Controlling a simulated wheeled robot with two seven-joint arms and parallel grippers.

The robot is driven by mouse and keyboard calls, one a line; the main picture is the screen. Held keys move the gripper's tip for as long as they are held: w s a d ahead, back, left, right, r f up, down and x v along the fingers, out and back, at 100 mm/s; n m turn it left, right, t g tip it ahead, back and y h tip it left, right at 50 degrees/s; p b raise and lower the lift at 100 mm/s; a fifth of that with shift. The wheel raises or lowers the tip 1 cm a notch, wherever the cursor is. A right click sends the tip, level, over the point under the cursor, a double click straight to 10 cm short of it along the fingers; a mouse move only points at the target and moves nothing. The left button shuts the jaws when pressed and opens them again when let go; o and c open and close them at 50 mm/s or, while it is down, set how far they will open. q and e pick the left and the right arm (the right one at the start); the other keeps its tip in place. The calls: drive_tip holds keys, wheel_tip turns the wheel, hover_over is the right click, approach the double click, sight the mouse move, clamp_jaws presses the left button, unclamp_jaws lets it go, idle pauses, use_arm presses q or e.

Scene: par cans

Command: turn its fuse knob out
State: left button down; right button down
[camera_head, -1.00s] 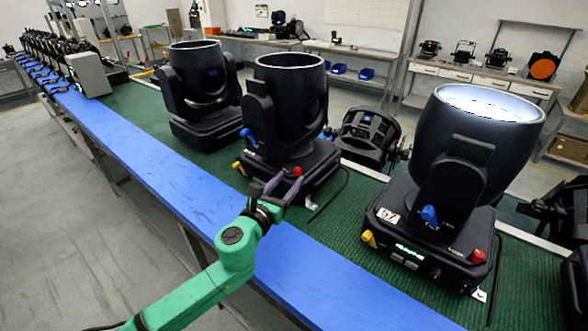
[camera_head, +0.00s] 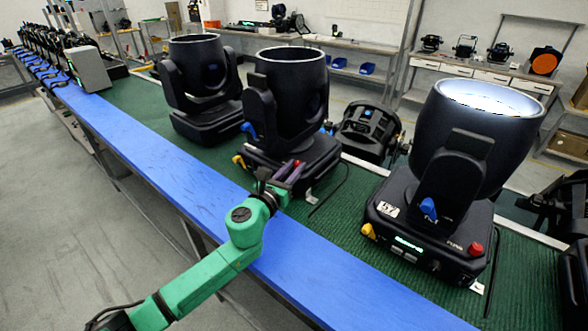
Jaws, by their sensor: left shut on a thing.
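The middle par can (camera_head: 292,100) is a dark moving-head lamp on a black base on the green bench top. Its base carries a blue lever (camera_head: 249,131), a yellow part (camera_head: 238,160) and a red fuse knob (camera_head: 297,162) at the front right. My left gripper (camera_head: 293,171), with purple fingers, reaches that base from the front and is shut on the red knob, whose top just shows at the fingertips. The fingers hide the rest of the knob. My right gripper is not in view.
A lit par can (camera_head: 430,180) with its own red knob (camera_head: 475,249) stands at the right. Another dark par can (camera_head: 203,85) stands to the left. A blue strip (camera_head: 330,262) runs along the bench's front edge and is clear beside my arm.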

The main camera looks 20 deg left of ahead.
use_arm(q)
drive_tip(key=shift+a+f+m+h+b, duration=0.15)
drive_tip(key=shift+m+h+b, duration=0.3)
drive_tip(key=shift+h, duration=0.15)
drive_tip(key=m+g+h+b, duration=0.2)
drive_tip(key=h+b, duration=0.1)
drive_tip(key=b, duration=0.1)
drive_tip(key=a+m+g+h+b, duration=0.1)
drive_tip(key=m+g+h+b, duration=0.2)
drive_tip(key=b, duration=0.2)
drive_tip(key=w+m+g+h+b, duration=0.1)
drive_tip(key=m+g+h+b, duration=0.1)
drive_tip(key=m+h+b, duration=0.1)
drive_tip(key=shift+w+a+g+h+b, duration=0.15)
drive_tip(key=shift+g+h+b, duration=0.3)
drive_tip(key=shift+b, duration=0.35)
drive_tip(key=shift+w+a+m+g+h+b, duration=0.1)
drive_tip(key=shift+m+g+h+b, duration=0.6)
drive_tip(key=shift+m+g+h, duration=0.7)
drive_tip(key=shift+g+y, duration=0.35)
drive_tip(key=shift+g, duration=0.2)
drive_tip(key=c, duration=0.9)
unclamp_jaws()
drive_tip(key=shift+o, duration=1)
drive_tip(key=shift+s+r, duration=0.2)
drive_tip(key=shift+r, duration=0.1)
